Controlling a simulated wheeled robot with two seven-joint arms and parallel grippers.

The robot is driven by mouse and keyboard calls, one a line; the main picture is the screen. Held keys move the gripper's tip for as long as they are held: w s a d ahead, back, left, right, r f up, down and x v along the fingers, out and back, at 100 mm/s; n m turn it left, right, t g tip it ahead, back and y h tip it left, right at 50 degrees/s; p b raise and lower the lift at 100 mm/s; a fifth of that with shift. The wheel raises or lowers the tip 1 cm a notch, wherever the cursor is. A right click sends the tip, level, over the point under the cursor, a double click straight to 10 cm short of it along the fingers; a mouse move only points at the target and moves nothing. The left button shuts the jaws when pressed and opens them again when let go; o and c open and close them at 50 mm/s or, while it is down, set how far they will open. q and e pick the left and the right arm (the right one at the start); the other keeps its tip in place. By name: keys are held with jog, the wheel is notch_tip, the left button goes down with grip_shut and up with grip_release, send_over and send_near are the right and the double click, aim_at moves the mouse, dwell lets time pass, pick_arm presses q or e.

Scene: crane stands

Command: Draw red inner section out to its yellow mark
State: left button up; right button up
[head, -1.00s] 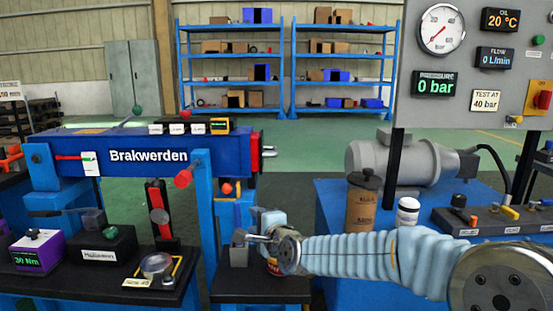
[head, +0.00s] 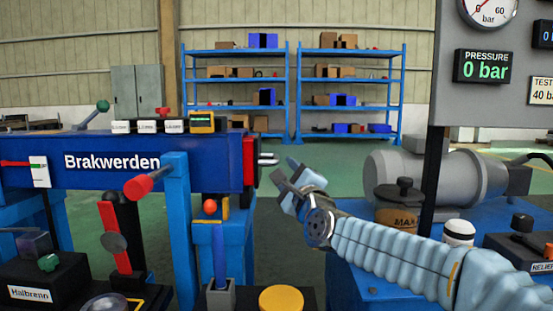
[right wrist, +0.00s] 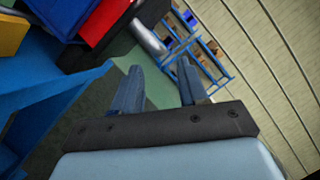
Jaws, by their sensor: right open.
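The blue beam marked Brakwerden (head: 110,162) lies across the left of the head view. The red inner section (head: 249,160) shows only as a short red and dark end at the beam's right end, with a silver stub (head: 268,160) sticking out. No yellow mark on it can be made out. My right gripper (head: 284,171) is open and empty, just right of the stub and apparently apart from it. In the right wrist view, the red end (right wrist: 98,22) and the silver stub (right wrist: 148,38) lie beyond the open fingers (right wrist: 158,80). My left gripper is out of view.
A red-tipped lever (head: 149,182) and blue post (head: 178,230) stand before the beam. A yellow-topped round thing (head: 281,299) sits low on the bench. A brown container (head: 399,205) and grey motor (head: 440,178) stand right. Open floor lies behind my gripper.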

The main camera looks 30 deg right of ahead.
aim_at(276, 156)
jog(key=p+x, duration=0.1)
jog(key=x, duration=0.7)
jog(key=shift+p, duration=0.35)
grip_shut()
